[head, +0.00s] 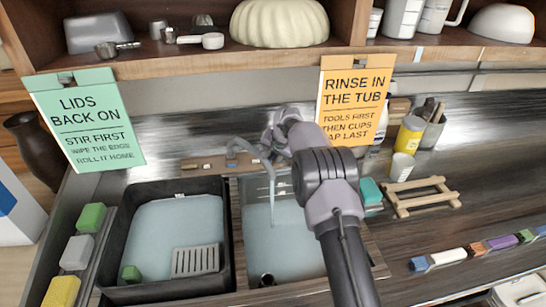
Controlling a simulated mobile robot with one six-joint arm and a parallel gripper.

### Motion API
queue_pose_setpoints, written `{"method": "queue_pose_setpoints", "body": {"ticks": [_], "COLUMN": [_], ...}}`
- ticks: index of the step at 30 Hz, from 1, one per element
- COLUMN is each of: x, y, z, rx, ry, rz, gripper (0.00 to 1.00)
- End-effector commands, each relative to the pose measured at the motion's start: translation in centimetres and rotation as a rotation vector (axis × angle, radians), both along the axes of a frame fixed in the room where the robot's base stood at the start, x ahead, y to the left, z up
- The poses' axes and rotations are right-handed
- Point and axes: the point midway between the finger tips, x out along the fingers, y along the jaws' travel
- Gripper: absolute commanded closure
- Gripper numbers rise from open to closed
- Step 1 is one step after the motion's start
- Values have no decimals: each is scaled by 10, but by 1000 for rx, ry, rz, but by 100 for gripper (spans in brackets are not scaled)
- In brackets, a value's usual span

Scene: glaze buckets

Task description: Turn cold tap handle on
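A grey curved tap (248,147) stands behind the right-hand sink basin (305,262). A thin pale line runs down from its spout into the basin; it looks like a stream of water. My arm reaches in from the bottom right, and its grey-purple end, my gripper (275,138), is at the tap's right side. The cold handle cannot be made out; my wrist and gripper cover that area. I cannot tell whether the gripper touches the tap, and its fingers are too small and overlapped to read.
A black tub (228,240) of pale liquid with a grey grate (196,261) stands left of the basin. An orange sign (352,98) hangs close behind my wrist, under the shelf (190,62). A wooden rack (422,196), yellow pot (408,133) and teal block (371,190) are to the right.

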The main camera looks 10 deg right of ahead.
Motion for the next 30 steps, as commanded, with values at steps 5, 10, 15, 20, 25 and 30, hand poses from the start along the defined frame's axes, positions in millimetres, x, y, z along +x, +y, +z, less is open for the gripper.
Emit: {"method": "queue_pose_setpoints", "body": {"ticks": [5,10,15,20,25,30], "x": [0,0,0,0,0,1], "y": [0,0,0,2,1,1], "z": [0,0,1,3,1,1], "rx": [0,0,-3,-122,-164,-163], "ry": [0,1,1,2,1,0], "rz": [0,0,4,165,222,220], "gripper": [70,100,100,100,100,84]}}
